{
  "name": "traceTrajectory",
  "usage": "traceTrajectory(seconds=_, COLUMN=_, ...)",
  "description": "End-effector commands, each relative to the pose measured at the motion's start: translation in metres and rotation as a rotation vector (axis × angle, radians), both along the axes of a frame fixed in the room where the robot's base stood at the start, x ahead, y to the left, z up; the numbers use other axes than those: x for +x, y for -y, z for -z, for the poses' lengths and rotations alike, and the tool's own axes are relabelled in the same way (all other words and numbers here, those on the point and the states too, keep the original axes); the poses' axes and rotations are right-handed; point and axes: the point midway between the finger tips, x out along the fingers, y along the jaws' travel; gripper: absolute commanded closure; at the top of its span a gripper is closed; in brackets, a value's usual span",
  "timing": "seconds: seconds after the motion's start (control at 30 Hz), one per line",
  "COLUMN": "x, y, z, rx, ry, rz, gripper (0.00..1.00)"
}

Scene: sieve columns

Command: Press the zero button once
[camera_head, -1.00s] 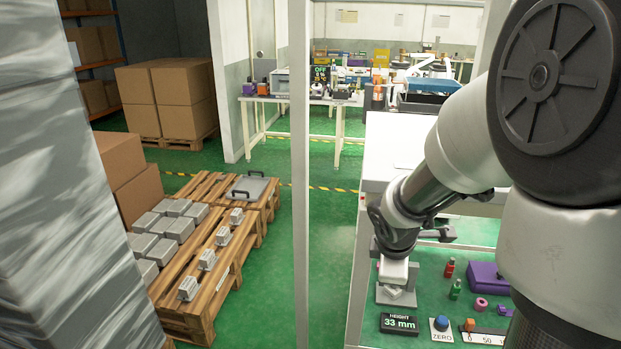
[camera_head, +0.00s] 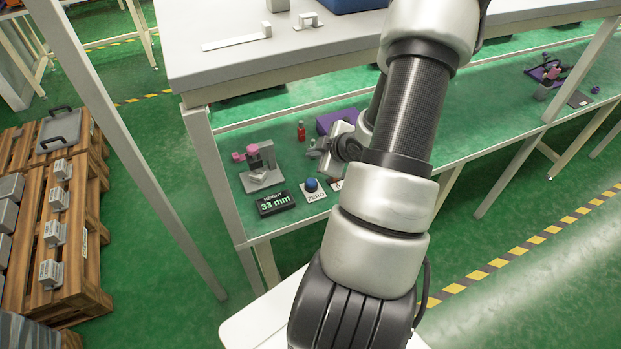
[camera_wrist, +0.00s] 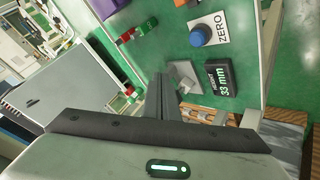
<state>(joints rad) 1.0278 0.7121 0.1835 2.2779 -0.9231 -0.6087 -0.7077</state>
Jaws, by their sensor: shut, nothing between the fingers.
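The zero button (camera_head: 311,185) is a blue dome on a white plate marked ZERO, on the green lower shelf. It also shows in the wrist view (camera_wrist: 199,37), to the right of and beyond my fingers. Its top is uncovered in both views. My gripper (camera_head: 316,149) is above the shelf, behind the button in the head view and apart from it. In the wrist view my fingers (camera_wrist: 163,80) are together with nothing held. A black display (camera_head: 275,204) beside the button reads HEIGHT 33 mm.
A grey stand with a pink part (camera_head: 258,165) is behind the display. The white tabletop (camera_head: 235,62) overhangs the shelf. A table leg (camera_head: 215,170) rises at the left.

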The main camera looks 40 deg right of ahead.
Motion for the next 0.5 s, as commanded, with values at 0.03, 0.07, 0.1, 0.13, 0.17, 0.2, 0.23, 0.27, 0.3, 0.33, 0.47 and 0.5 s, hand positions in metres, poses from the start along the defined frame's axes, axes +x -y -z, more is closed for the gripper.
traceTrajectory(seconds=0.03, x=0.0, y=0.0, z=0.0, rx=-0.001, ry=0.0, rz=-0.001, gripper=1.0)
traceTrajectory(seconds=0.07, x=0.0, y=0.0, z=0.0, rx=-0.001, ry=-0.001, rz=0.0, gripper=1.0)
traceTrajectory(seconds=0.1, x=0.0, y=0.0, z=0.0, rx=-0.001, ry=-0.001, rz=0.0, gripper=1.0)
traceTrajectory(seconds=0.13, x=0.0, y=0.0, z=0.0, rx=-0.001, ry=-0.001, rz=0.0, gripper=1.0)
traceTrajectory(seconds=0.17, x=0.0, y=0.0, z=0.0, rx=-0.001, ry=-0.001, rz=0.0, gripper=1.0)
traceTrajectory(seconds=0.2, x=0.0, y=0.0, z=0.001, rx=-0.001, ry=-0.001, rz=0.0, gripper=1.0)
traceTrajectory(seconds=0.23, x=0.0, y=0.0, z=0.002, rx=-0.001, ry=-0.001, rz=0.0, gripper=1.0)
traceTrajectory(seconds=0.27, x=0.0, y=0.0, z=0.003, rx=-0.001, ry=-0.001, rz=-0.001, gripper=1.0)
traceTrajectory(seconds=0.3, x=0.0, y=0.0, z=0.005, rx=-0.001, ry=-0.001, rz=-0.001, gripper=1.0)
traceTrajectory(seconds=0.33, x=0.0, y=0.0, z=0.006, rx=-0.001, ry=-0.001, rz=-0.001, gripper=1.0)
traceTrajectory(seconds=0.47, x=0.0, y=0.0, z=0.018, rx=0.0, ry=-0.002, rz=0.001, gripper=1.0)
traceTrajectory(seconds=0.5, x=0.0, y=0.0, z=0.023, rx=0.0, ry=-0.003, rz=0.0, gripper=1.0)
